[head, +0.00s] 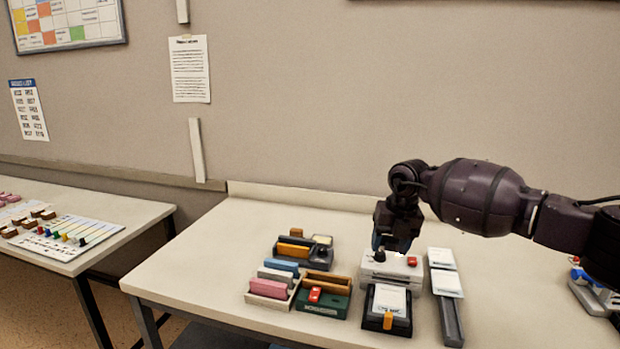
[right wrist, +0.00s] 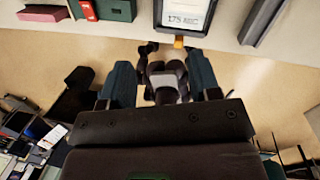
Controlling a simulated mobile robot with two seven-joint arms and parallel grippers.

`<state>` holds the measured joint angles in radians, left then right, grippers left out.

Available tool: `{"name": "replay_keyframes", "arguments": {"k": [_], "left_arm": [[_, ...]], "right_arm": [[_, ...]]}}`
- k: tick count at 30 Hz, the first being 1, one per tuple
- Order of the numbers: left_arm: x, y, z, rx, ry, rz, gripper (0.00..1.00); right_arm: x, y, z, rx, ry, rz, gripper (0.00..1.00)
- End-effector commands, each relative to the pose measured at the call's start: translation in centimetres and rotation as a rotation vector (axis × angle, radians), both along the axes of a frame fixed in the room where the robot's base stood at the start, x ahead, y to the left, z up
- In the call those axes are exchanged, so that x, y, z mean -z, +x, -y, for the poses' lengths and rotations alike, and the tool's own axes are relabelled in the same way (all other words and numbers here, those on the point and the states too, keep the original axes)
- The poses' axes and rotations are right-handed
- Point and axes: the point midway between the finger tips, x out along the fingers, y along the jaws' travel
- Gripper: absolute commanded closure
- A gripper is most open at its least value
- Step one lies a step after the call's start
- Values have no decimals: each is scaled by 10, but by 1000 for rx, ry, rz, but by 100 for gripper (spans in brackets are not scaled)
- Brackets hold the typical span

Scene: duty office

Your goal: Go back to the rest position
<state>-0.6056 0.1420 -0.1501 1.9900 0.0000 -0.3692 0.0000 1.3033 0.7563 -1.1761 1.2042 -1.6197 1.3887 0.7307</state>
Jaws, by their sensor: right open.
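My right gripper (head: 388,243) is at the end of the dark arm that comes in from the right of the head view. It is in front of or above a light grey box (head: 391,270) with a dark knob and a red button; I cannot tell whether it touches the box. In the right wrist view the two fingers of the right gripper (right wrist: 162,78) stand wide apart, with nothing held between them. My left gripper is in neither view.
On the table (head: 210,270) are a black-framed card holder (head: 388,308) with an orange tab, a grey tray (head: 451,322), a green box (head: 322,303), and a pink block (head: 268,289). A blue-and-white item (head: 592,290) lies at right. The table's left part is clear.

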Motion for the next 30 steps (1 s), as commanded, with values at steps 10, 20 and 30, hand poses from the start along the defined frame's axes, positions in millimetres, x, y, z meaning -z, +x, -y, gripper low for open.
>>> {"name": "replay_keyframes", "arguments": {"k": [10, 20, 30], "left_arm": [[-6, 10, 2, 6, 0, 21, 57], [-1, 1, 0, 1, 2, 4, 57], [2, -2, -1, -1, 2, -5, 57]], "right_arm": [[-71, -7, -132, -231, 600, 240, 43], [-123, -53, -213, -36, 1383, 334, 43], [-91, -62, -169, 557, 1788, 264, 43]]}}
